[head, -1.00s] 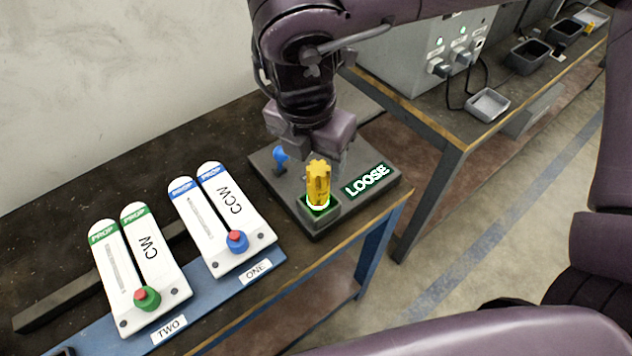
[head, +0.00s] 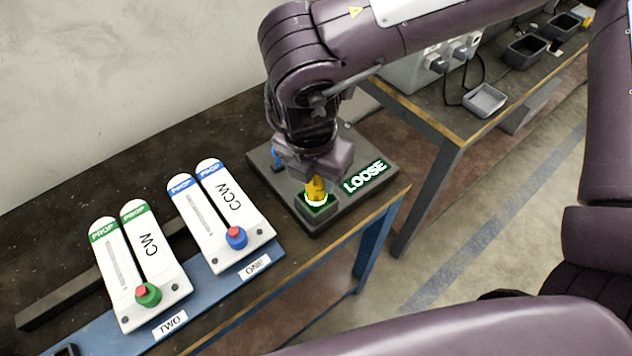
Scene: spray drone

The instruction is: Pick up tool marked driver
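A yellow tool (head: 315,188) stands upright in a square socket of the dark holder (head: 318,222) beside a green "LOOSE" label. I cannot read any "driver" marking on it. My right gripper (head: 314,178) points down over the tool and covers its upper part. Its fingers are mostly hidden, so I cannot tell whether they are closed on the tool. My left gripper is not in view.
Two white propeller boards, the blue-marked one (head: 222,215) and the green-marked one (head: 135,265), lie left of the holder. A blue object (head: 276,158) stands behind the tool on the holder. A second bench (head: 455,120) with trays stands at the back right.

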